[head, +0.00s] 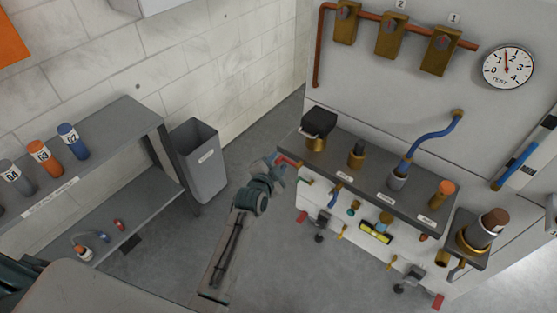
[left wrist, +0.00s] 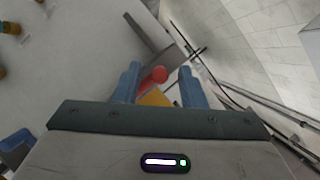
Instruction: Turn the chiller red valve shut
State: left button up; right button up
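A red valve handle (head: 288,162) sticks out at the left end of the grey bench on the right. My left gripper (head: 275,163) is right beside it. In the left wrist view, the red handle (left wrist: 154,75) and a yellow brass part (left wrist: 155,97) show between the two blue fingers of the left gripper (left wrist: 159,70). The fingers are apart, with gaps visible on both sides of the handle. Whether this handle belongs to the chiller cannot be read from the small labels. My right gripper is not in view.
The grey bench (head: 370,184) carries brass fittings and a blue hose (head: 433,134). Below it are smaller valves, including one with a red handle (head: 301,217). A grey bin (head: 200,165) and a shelf (head: 105,150) with coloured canisters stand left. Open floor lies between.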

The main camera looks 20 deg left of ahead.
pick_arm(q)
jog(key=shift+x, duration=0.8)
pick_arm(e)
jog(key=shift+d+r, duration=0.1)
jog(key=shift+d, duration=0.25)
pick_arm(q)
jog(key=shift+c, duration=0.5)
